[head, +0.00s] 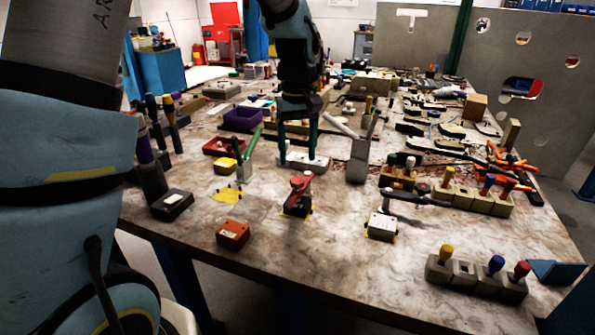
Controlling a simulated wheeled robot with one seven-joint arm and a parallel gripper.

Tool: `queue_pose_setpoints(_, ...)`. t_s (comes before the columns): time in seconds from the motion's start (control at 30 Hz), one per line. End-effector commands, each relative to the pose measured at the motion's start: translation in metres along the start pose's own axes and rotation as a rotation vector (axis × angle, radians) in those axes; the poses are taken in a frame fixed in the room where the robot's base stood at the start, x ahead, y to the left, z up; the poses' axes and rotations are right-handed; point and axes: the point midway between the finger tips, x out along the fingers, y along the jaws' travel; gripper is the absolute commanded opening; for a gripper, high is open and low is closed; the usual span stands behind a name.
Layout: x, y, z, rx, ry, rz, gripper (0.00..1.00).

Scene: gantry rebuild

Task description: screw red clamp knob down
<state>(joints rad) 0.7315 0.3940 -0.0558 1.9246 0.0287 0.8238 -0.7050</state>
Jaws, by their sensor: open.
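A red clamp part (299,184), which looks like the red clamp knob, sits on top of a small dark block (297,208) near the middle front of the table. My gripper (298,157) points straight down behind the red part, farther from the table's front edge. Its two greenish fingers are apart, with their tips at a flat white fixture (318,163). I cannot tell whether the tips touch this fixture. Nothing shows held between the fingers.
An upright grey post with a lever (357,160) stands right of my gripper, and a green lever clamp (246,156) stands left.

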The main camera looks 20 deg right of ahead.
Motion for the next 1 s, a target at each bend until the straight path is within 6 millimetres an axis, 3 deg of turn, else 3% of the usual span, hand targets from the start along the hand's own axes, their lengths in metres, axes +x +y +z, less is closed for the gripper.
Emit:
queue_pose_setpoints(0.13, -0.026, 0.0, -0.001, 0.0, 0.004, 0.002, 0.7)
queue_pose_setpoints(0.33, -0.047, 0.0, -0.001, 0.001, 0.002, 0.0, 0.7)
queue_pose_setpoints(0.87, -0.05, -0.001, 0.0, 0.0, 0.0, -0.001, 0.7)
queue_pose_setpoints(0.93, -0.048, -0.009, -0.002, -0.001, 0.002, 0.0, 0.7)
queue_pose_setpoints(1.0, -0.044, -0.029, -0.006, -0.006, 0.008, 0.004, 0.7)
